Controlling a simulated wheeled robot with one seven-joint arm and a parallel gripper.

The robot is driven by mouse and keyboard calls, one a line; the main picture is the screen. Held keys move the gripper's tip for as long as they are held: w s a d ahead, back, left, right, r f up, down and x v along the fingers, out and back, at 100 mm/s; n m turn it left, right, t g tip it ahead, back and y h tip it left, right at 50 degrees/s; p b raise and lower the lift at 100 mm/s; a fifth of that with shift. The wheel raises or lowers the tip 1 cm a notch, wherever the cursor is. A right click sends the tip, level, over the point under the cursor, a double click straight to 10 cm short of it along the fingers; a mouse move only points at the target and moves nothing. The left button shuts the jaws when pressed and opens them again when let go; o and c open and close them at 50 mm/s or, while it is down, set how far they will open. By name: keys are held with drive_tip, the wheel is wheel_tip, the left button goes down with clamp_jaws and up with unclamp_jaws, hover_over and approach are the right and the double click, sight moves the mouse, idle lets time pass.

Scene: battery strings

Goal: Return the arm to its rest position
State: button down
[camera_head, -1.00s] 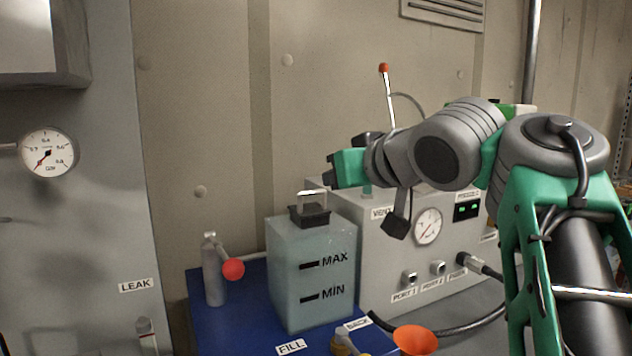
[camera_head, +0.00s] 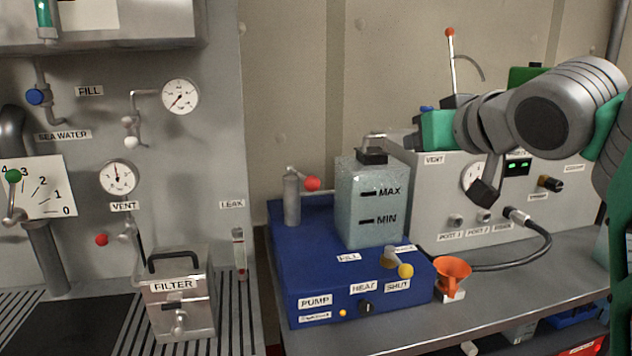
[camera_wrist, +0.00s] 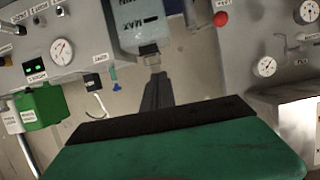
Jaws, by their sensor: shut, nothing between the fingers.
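My arm reaches in from the right edge of the head view, in front of the grey panel box (camera_head: 440,205). My gripper (camera_head: 420,133) is at its left end, up and to the right of the translucent MAX/MIN tank (camera_head: 372,205). Its fingers are hard to make out there.
The blue pump unit (camera_head: 300,262) carries the tank and a red-knobbed lever (camera_head: 312,184). An orange funnel (camera_head: 453,268) and a black hose (camera_head: 530,255) are on the grey bench (camera_head: 530,290). A filter box (camera_head: 178,305) stands left.

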wheel_tip(320, 180, down, 17)
drive_tip(key=s+a+m+g+h+p, duration=0.2)
drive_tip(key=g+p, duration=0.3)
drive_tip(key=p, duration=0.3)
drive_tip(key=s+d+f+g+h+p, duration=0.1)
drive_tip(key=s+f+g+p, duration=0.3)
drive_tip(key=s+f, duration=0.9)
wheel_tip(320, 180, down, 3)
drive_tip(key=shift+s+r+g, duration=0.1)
drive_tip(key=shift+s+g, duration=0.05)
drive_tip(key=shift+g, duration=0.55)
